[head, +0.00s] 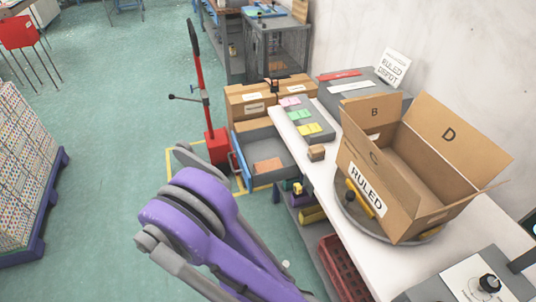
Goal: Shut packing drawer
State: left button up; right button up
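The packing drawer (278,145) is a grey, open-topped drawer. It is pulled out to the left from under the white packing table (300,130), below the cardboard boxes. A flat orange-brown piece (267,165) lies inside. A blue handle (237,163) runs along its left front edge. One of my purple and grey arms rises from the bottom centre, its bend left of and nearer than the drawer. I see a gap between the purple link and the handle. Neither gripper can be made out.
An open cardboard box (395,190) marked RULED sits on a round turntable on the table. A red pallet jack (217,147) stands close to the drawer's left. A red crate (342,268) is under the table.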

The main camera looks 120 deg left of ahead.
aim_at(250, 146)
jog(key=u, duration=3.45)
jog(key=k+j+u, duration=0.15)
jog(key=u, duration=0.15)
jog(key=k+j+u, duration=0.1)
jog(key=j+u, duration=0.2)
jog(key=i+j+z, duration=0.65)
jog(key=l, duration=0.1)
